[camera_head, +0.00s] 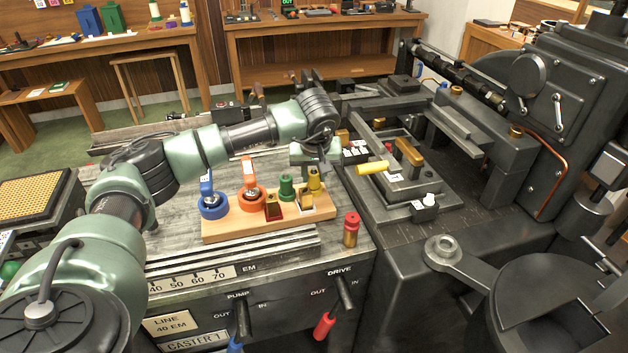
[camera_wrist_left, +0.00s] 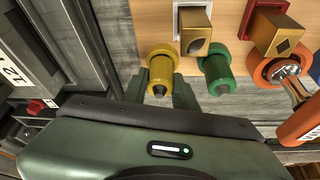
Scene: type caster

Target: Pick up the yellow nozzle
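The yellow nozzle (camera_head: 314,182) stands upright at the right back of a wooden board (camera_head: 225,228) on the machine's bench. It also shows in the left wrist view (camera_wrist_left: 161,68), near the middle. My left gripper (camera_head: 316,165) is right above it, pointing down. In the wrist view its two green fingers (camera_wrist_left: 159,92) are apart, one on each side of the nozzle's tip. I cannot tell whether they touch it. My right gripper is not in view.
A green nozzle (camera_head: 287,187) stands close beside the yellow one. Gold blocks on a red base (camera_head: 273,208) and a white base (camera_head: 306,203), an orange ring (camera_head: 251,200) and a blue ring (camera_head: 214,208) share the board. A red-topped brass cylinder (camera_head: 351,230) stands to the right.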

